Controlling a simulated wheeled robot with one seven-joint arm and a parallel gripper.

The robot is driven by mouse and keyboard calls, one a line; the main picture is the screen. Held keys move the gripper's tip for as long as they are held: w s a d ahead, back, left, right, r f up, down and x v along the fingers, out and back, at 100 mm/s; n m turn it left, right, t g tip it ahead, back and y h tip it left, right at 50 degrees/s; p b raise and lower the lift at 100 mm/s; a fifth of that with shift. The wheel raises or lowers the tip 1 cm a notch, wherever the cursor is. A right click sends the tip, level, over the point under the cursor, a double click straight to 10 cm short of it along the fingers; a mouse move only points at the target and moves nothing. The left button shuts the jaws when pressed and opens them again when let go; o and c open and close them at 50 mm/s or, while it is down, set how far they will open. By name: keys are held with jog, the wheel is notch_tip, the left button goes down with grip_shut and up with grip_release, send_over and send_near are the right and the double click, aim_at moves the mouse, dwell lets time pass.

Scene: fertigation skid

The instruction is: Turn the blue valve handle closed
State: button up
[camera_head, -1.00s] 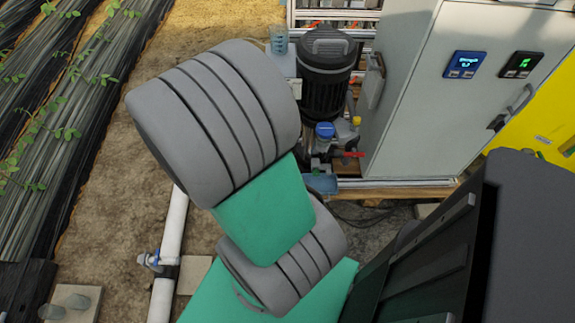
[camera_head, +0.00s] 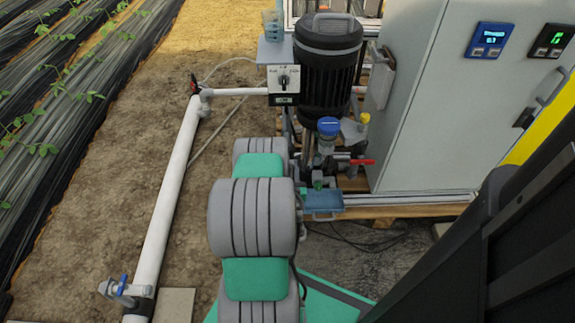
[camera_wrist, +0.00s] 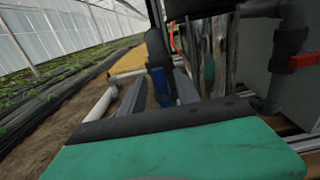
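In the head view a blue valve handle (camera_head: 122,287) sits on the white pipe at the lower left, well left of my arm. My gripper is hidden in the head view behind my grey and green arm links, near the pump's base. In the wrist view two grey fingers (camera_wrist: 158,94) show beyond the green plate, with a gap between them. An upright dark blue part (camera_wrist: 160,82) shows in that gap. I cannot tell whether it is the same handle or whether the fingers touch it.
A black pump motor (camera_head: 328,65), a blue cap (camera_head: 328,127) and a red handle (camera_head: 362,161) stand close by; the red handle also shows in the wrist view (camera_wrist: 305,62). A grey cabinet (camera_head: 430,90) blocks the right. Bare soil (camera_head: 120,150) lies left of the white pipe (camera_head: 172,190).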

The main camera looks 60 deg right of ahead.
jog(key=shift+x, duration=1.05)
grip_shut()
